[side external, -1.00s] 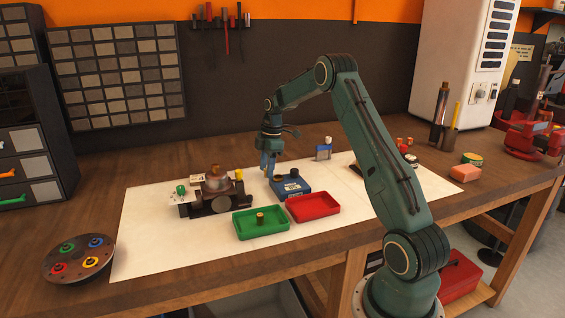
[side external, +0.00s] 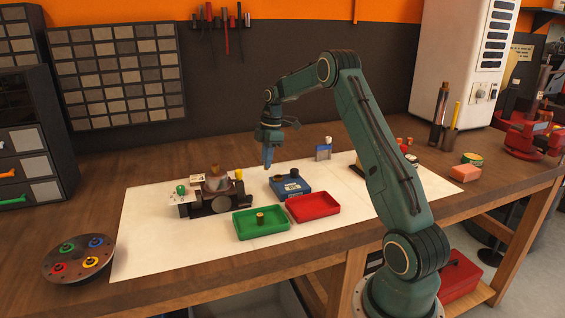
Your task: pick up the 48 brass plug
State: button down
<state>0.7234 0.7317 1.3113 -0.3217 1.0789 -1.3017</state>
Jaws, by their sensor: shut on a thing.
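My gripper (side external: 268,164) hangs with its blue fingers pointing down, above the back left corner of a blue block (side external: 291,188). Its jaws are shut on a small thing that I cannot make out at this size. A small brass plug (side external: 260,217) stands upright in the green tray (side external: 241,231), apart from my gripper. No number can be read on it. I cannot tell which brass piece is the 48.
A red tray (side external: 313,207) lies beside the green one and looks empty. A dark fixture (side external: 211,205) with a brass cylinder stands at left on the white sheet (side external: 143,245). A blue-and-white item (side external: 323,152) stands behind. A round holder (side external: 78,259) is at front left.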

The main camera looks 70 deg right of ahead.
notch_tip(320, 180, up, 7)
jog(key=shift+r, duration=0.15)
jog(key=shift+s+a, duration=0.1)
dwell(0.8)
